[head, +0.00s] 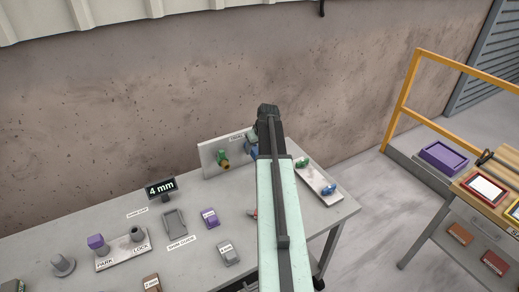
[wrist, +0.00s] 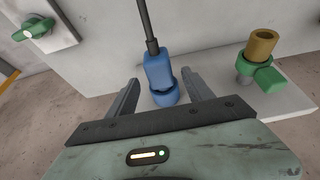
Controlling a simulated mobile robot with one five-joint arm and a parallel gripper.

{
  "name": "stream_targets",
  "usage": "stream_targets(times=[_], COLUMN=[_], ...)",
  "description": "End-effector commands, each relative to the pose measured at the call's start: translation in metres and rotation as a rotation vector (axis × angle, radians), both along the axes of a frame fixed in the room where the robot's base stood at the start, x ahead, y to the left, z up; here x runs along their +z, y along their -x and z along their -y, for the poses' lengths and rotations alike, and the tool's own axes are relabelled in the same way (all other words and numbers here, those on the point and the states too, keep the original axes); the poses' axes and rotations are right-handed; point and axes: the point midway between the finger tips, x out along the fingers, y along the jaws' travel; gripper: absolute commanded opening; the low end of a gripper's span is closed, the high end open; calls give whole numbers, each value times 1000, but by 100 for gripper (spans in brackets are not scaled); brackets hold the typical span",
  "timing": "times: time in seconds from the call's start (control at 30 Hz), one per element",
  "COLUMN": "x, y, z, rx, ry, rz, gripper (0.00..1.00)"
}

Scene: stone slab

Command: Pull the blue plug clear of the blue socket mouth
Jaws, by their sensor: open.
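The blue plug (wrist: 158,68) is a block with a dark cable running up from it in the wrist view. Its lower end meets the round blue socket (wrist: 166,97); I cannot tell how deep it sits. My gripper (wrist: 160,77) is open, one finger on each side of the plug and socket, with visible gaps. In the head view, a bit of blue (head: 254,152) shows beside my arm at the upright panel (head: 208,152); my arm hides the rest.
A green fitting with a brass-coloured end (wrist: 262,48) stands close to the right finger. A pale plate (head: 313,178) with green and blue fittings lies right of my arm. The grey table (head: 190,268) holds a 4 mm display (head: 160,188) and several small blocks at left.

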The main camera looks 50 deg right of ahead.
Motion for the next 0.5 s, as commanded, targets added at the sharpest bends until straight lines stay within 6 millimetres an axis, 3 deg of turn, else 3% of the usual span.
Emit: stream_targets(times=[0.03,0.1,0.37,0.5], x=[-16,-21,-20,-19], y=[-4,-7,-8,-8], z=[2,2,2,2], rx=[1,1,0,0], ry=[0,0,0,0], rz=[0,0,0,0], gripper=[60,60,60,27])
